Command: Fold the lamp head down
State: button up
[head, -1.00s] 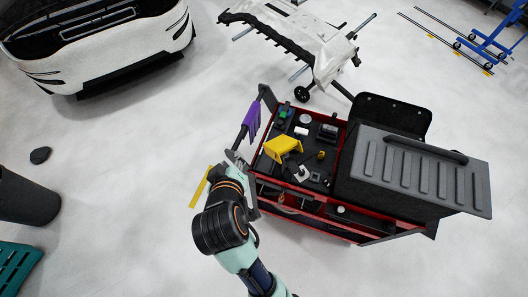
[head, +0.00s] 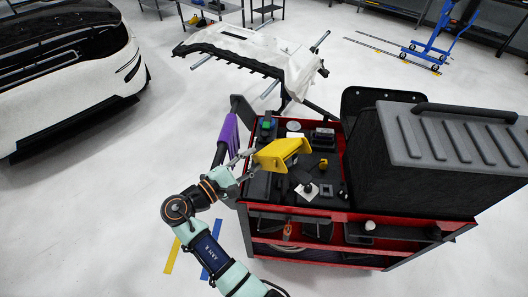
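The lamp appears to be the yellow object (head: 283,153) on the left part of the cart's top, in the head view. Its yellow head is raised and tilted, with its broad side towards me. My gripper (head: 248,165) is just left of the yellow head, small and grey against the cart's edge. I cannot tell whether it touches the lamp, or whether its fingers are open or shut. The lamp's base and hinge are not clear from here.
The red and black tool cart (head: 345,215) carries several small items and a big dark ribbed case (head: 440,150) on its right. A purple cloth (head: 229,140) hangs at the cart's left handle. A white panel on a stand (head: 260,55) is behind.

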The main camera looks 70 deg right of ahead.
aim_at(267, 149)
jog(key=b+x, duration=0.1)
jog(key=x, duration=0.5)
jog(key=shift+s+d, duration=0.1)
jog(key=shift+d, duration=0.15)
grip_shut()
